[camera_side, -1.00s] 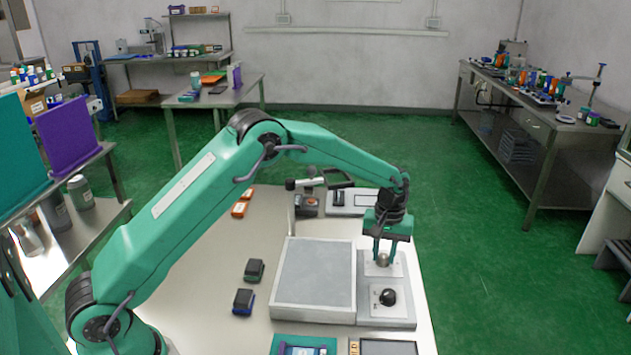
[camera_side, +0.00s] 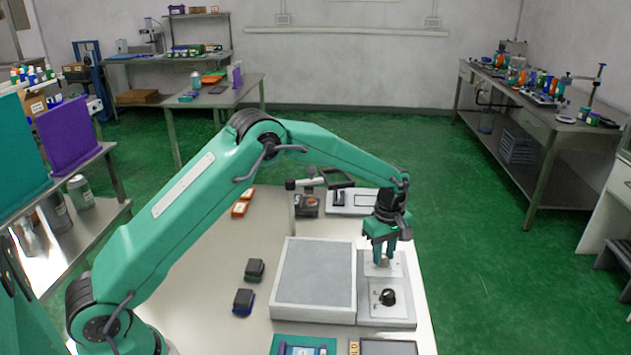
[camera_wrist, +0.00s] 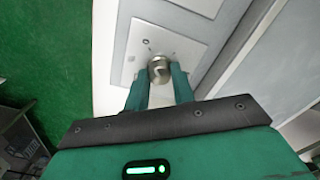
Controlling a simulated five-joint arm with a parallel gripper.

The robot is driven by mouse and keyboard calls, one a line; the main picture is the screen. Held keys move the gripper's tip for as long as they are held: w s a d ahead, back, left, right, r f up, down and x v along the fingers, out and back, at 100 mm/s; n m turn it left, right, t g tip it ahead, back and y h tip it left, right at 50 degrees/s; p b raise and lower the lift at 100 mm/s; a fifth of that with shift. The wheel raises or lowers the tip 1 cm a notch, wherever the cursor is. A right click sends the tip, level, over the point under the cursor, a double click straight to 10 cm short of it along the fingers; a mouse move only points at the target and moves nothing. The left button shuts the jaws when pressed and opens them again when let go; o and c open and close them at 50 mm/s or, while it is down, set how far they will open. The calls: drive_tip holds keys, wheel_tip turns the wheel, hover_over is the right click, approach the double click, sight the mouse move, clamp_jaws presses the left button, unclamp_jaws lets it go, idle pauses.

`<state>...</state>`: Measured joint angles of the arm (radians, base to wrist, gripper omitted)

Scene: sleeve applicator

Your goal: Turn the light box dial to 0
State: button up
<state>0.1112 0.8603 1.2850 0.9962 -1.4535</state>
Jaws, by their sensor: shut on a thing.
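The light box (camera_side: 312,313) lies flat on the table, with a grey top panel and a control strip along its right side. A silver metal dial (camera_wrist: 158,66) sits on a pale plate on this strip, with small marks around it too small to read. My gripper (camera_side: 383,262) points down over the far plate. In the wrist view its two green fingers (camera_wrist: 160,78) are shut on the dial, one on each side. A black knob (camera_side: 388,297) sits on the nearer plate of the strip, apart from my gripper. The fingers hide part of the silver dial.
Two small dark blocks (camera_side: 254,269) lie left of the light box. A stand with a horizontal arm (camera_side: 305,184) and a white device (camera_side: 352,203) stand behind it. A teal tray (camera_side: 303,345) lies in front. The table's right edge is close to the strip.

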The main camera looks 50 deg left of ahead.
sight(383, 255)
drive_tip(key=shift+r, duration=0.1)
idle(0.3)
drive_tip(key=o, duration=1)
drive_tip(key=shift+r, duration=3.8)
drive_tip(key=shift+r, duration=0.1)
